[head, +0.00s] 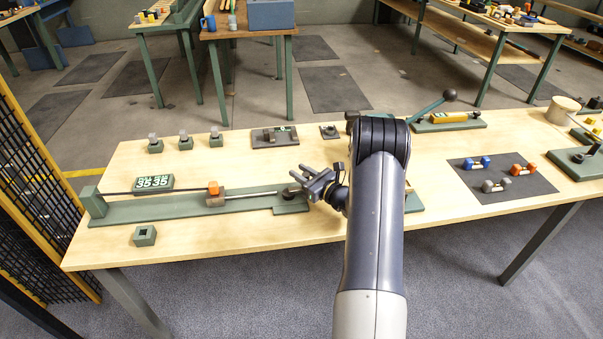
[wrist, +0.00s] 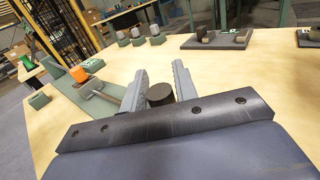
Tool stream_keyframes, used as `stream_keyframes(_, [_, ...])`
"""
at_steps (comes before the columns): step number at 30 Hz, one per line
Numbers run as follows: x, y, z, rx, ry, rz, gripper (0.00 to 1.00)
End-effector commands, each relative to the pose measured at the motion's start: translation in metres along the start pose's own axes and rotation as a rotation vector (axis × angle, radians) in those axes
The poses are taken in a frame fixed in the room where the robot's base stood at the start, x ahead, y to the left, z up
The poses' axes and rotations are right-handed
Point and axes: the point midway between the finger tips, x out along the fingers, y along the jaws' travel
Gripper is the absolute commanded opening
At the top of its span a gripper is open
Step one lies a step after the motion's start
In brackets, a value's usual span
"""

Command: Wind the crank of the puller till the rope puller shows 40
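The rope puller is a long green base (head: 150,211) on the near left of the table, with a rod or rope running along it to an orange block (head: 213,188). The orange block also shows in the wrist view (wrist: 92,66). The display (head: 153,183) behind it reads 35 twice. The crank is at the base's right end, largely hidden by my gripper. My gripper (head: 306,177) is over that end. In the wrist view, a dark round knob (wrist: 159,95) stands between its two grey fingers, with a small gap seen at the right finger. The fingers look open around it.
Several small green blocks with grey tops (head: 184,143) and a small device (head: 273,137) stand behind the puller. A green socket block (head: 145,236) lies in front. Dumbbell-like pieces on a dark mat (head: 500,178) and a lever device (head: 448,121) are to the right.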

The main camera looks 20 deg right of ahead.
Motion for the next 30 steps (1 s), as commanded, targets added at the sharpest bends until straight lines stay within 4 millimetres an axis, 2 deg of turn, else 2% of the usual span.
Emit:
stream_keyframes(1, [0.0,0.0,0.0,0.0,0.0,0.0,0.24])
stream_keyframes(10, [0.0,0.0,0.0,0.0,0.0,0.0,0.0])
stream_keyframes(14, [0.001,-0.001,-0.001,-0.001,-0.002,0.013,0.0])
stream_keyframes(24, [0.01,-0.003,-0.002,-0.005,-0.007,0.195,0.0])
stream_keyframes(30, [0.012,-0.002,0.001,-0.002,-0.001,0.243,0.0])
